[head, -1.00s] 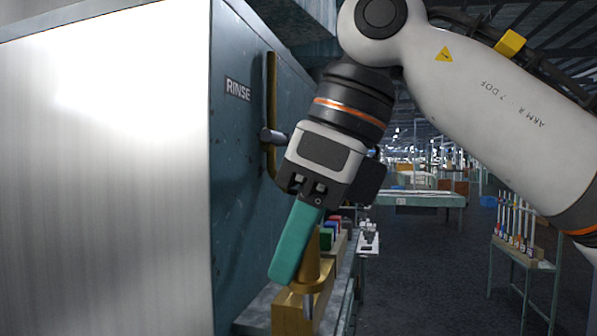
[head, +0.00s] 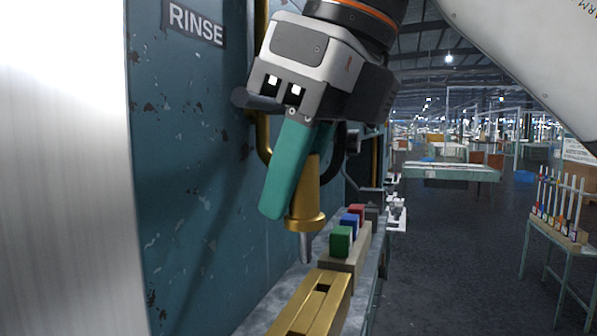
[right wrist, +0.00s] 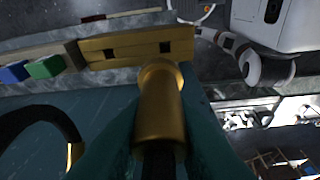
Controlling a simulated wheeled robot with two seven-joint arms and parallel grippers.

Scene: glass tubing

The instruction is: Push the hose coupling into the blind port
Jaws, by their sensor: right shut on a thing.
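My right gripper (head: 300,178), with teal fingers, is shut on a brass hose coupling (head: 307,200). The coupling has a wide flange near its lower end and a grey metal tip below, pointing down and free of contact in the head view. In the right wrist view the coupling (right wrist: 160,110) sits between the teal fingers, its flanged end away from the camera. A brass block (head: 318,305) with square holes lies below; it also shows in the right wrist view (right wrist: 105,48). I cannot make out the blind port. My left gripper is out of view.
A worn blue-green panel (head: 190,150) with a RINSE label (head: 196,24) stands close at the left. Green, blue and red blocks on a holder (head: 345,262) sit on the ledge behind the brass block. A tube rack stands on a table (head: 556,235) at the right.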

